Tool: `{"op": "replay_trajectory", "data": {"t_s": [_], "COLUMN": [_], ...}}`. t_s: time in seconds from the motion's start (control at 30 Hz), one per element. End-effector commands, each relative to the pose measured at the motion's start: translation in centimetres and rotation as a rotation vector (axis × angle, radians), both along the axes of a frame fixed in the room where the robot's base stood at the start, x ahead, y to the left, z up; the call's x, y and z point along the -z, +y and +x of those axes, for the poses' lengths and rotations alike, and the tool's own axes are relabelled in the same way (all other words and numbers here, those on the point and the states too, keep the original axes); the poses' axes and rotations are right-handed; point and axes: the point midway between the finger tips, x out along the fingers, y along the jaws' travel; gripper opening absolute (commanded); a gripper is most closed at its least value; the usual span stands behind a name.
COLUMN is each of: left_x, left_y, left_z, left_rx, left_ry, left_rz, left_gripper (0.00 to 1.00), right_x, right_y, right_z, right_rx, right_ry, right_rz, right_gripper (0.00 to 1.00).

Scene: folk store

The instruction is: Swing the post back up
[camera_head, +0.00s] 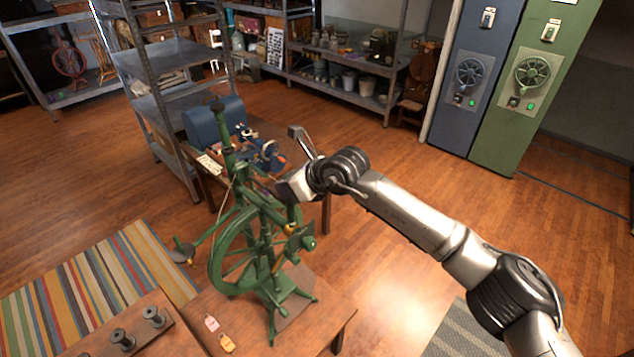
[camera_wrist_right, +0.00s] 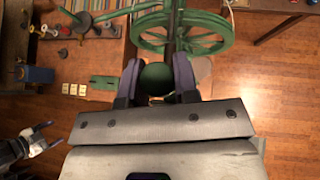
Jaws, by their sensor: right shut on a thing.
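A green spinning wheel (camera_head: 222,262) stands on a wooden table, with a tall green post (camera_head: 228,150) rising at its back and leaning slightly left. My right gripper (camera_head: 282,188) comes in from the right above the wheel. In the right wrist view, its two dark fingers (camera_wrist_right: 156,80) are shut on a round dark green knob (camera_wrist_right: 157,77). What the knob joins below is hidden by the gripper. The spoked wheel (camera_wrist_right: 205,36) shows just beyond the fingers. My left gripper (camera_wrist_right: 42,138) shows only in the right wrist view, at lower left, empty with its fingers apart.
A small table behind bears a blue case (camera_head: 208,122) and a blue machine (camera_head: 262,150). Metal shelves (camera_head: 165,105) stand behind at left. Small tags (camera_head: 212,323) and spools (camera_head: 153,317) lie in front. Open wooden floor lies to the right.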

Motion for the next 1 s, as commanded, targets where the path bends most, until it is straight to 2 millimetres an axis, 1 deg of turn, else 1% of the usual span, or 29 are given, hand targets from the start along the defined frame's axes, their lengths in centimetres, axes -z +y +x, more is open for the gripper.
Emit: {"op": "replay_trajectory", "data": {"t_s": [0.03, 0.2, 0.57, 0.6, 0.8, 0.87, 1.0], "left_x": [0.1, 0.2, 0.2, 0.2, 0.2, 0.2, 0.2], "left_y": [0.0, 0.0, -0.3, -0.3, -0.4, -0.4, -0.3], "left_z": [0.0, 0.0, 0.0, 0.0, 0.0, 0.0, 0.0], "left_rx": [0.000, 0.000, -0.007, -0.008, -0.008, -0.008, -0.006], "left_ry": [0.000, 0.000, 0.001, 0.000, 0.000, 0.000, 0.000], "left_rz": [0.000, -0.001, -0.011, -0.012, -0.013, -0.012, -0.009], "left_gripper": [0.75, 0.75, 0.75, 0.75, 0.75, 0.75, 0.75], "right_x": [0.0, 0.0, 0.0, 0.0, 0.0, 0.0, 0.0], "right_y": [0.6, 1.5, 1.8, 1.8, 1.7, 1.7, 1.7], "right_z": [-0.1, -0.3, -0.4, -0.4, -0.4, -0.4, -0.4], "right_rx": [-0.008, -0.018, -0.023, -0.023, -0.021, -0.021, -0.019], "right_ry": [-0.009, -0.020, -0.024, -0.024, -0.022, -0.022, -0.021], "right_rz": [-0.007, -0.022, -0.027, -0.027, -0.025, -0.025, -0.024], "right_gripper": [0.00, 0.00, 0.00, 0.29, 0.49, 0.54, 0.54]}}
